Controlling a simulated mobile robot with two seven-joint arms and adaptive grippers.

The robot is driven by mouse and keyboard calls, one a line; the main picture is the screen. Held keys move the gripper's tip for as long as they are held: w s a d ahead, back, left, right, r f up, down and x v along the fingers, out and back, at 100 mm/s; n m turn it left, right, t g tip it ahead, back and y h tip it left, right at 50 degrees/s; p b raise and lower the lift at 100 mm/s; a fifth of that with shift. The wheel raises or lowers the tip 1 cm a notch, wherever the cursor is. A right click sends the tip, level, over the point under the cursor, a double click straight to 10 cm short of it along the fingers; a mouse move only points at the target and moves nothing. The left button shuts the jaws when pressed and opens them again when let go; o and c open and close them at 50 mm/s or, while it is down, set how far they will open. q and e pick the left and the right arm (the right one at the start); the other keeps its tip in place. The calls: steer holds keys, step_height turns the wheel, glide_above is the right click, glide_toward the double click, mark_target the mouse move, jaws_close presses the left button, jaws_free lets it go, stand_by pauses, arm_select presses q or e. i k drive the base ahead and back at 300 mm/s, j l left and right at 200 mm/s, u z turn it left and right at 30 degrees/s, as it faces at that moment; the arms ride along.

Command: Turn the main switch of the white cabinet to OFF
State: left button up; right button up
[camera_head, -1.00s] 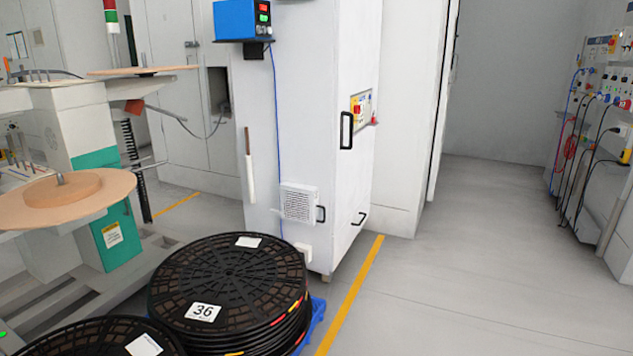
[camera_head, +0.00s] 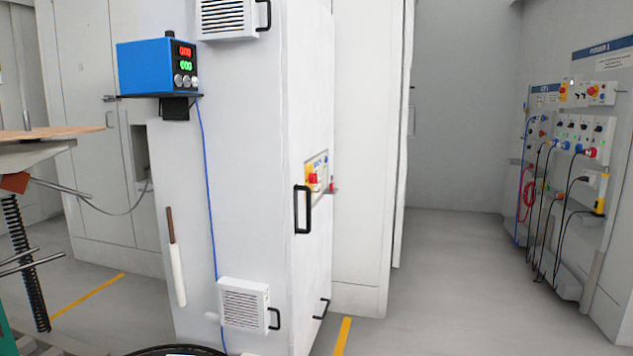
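The white cabinet (camera_head: 245,150) stands in the middle of the head view. On its right-hand side face is a small panel with a red switch on a yellow plate (camera_head: 312,179), seen at a steep angle. The switch position and its lettering are too small to read. A black handle (camera_head: 302,209) is just below and left of it. Neither of my grippers is in view.
A blue box with a display (camera_head: 157,68) sits on a shelf on the cabinet's left side. A vent box (camera_head: 243,303) juts out low on the front. Black reels (camera_head: 178,350) lie at the bottom edge. Grey floor (camera_head: 440,290) is free to the right, before wall panels (camera_head: 575,130).

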mark_target(313, 177)
steer(key=i+l+z, duration=0.1)
steer(key=i+l, duration=0.5)
steer(key=l, duration=0.2)
steer(key=i+l+z, duration=0.1)
steer(key=i+l, duration=0.55)
steer(key=l, duration=0.15)
